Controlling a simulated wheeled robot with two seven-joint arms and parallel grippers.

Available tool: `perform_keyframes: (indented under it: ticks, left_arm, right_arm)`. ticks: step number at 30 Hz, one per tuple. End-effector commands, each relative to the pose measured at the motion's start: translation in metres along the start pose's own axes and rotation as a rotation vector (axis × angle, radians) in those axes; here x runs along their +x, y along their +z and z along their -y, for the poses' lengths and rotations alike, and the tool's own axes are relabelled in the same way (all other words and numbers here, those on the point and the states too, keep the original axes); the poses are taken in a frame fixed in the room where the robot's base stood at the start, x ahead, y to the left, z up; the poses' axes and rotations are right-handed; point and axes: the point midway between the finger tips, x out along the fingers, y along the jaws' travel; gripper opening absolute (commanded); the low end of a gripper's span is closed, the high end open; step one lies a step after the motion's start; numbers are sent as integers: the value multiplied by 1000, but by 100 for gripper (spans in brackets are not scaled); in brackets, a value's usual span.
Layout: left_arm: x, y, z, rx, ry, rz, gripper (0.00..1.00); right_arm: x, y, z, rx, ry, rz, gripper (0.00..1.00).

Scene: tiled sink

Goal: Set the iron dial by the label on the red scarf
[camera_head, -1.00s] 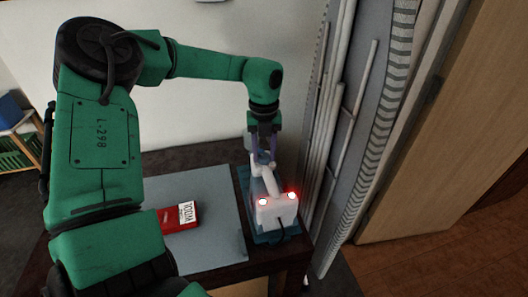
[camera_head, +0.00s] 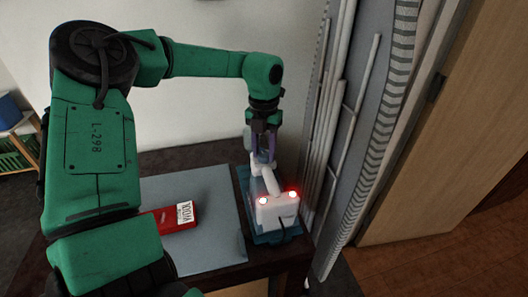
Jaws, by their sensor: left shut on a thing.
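The white iron (camera_head: 275,210) stands on a teal rest (camera_head: 248,236) at the right end of the table, with two red lights lit on its near end. My left gripper (camera_head: 264,157) points down at the far part of the iron. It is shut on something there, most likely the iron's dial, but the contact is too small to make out. The red scarf (camera_head: 160,218) lies folded on the grey mat, with a white label (camera_head: 184,213) facing up that reads WOOL or similar. My left arm covers the scarf's left part. My right gripper is not in view.
The grey mat (camera_head: 212,245) covers much of the dark table (camera_head: 225,278). Upright pipes and a grey panel (camera_head: 350,120) stand close to the right of the iron. A wooden door (camera_head: 445,150) is further right. A shelf (camera_head: 18,135) stands at far left.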

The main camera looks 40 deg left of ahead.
Motion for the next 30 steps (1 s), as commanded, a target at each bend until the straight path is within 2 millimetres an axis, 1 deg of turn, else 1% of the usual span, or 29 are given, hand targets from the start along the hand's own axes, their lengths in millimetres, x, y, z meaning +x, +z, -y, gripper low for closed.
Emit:
perform_keyframes:
  ticks: [7,19,20,21,22,30]
  left_arm:
    - [-1,1,0,61,-1,3,0]
    - [-2,1,0,68,-1,4,0]
    - [-2,1,0,68,-1,4,54]
    - [-2,1,0,67,-1,4,69]
    - [-2,1,0,67,-1,4,73]
    - [-1,0,0,67,0,2,73]
  right_arm:
    - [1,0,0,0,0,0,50]
    - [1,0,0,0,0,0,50]
    - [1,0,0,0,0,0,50]
    - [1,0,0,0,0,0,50]
    - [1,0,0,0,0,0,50]
    - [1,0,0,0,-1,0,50]
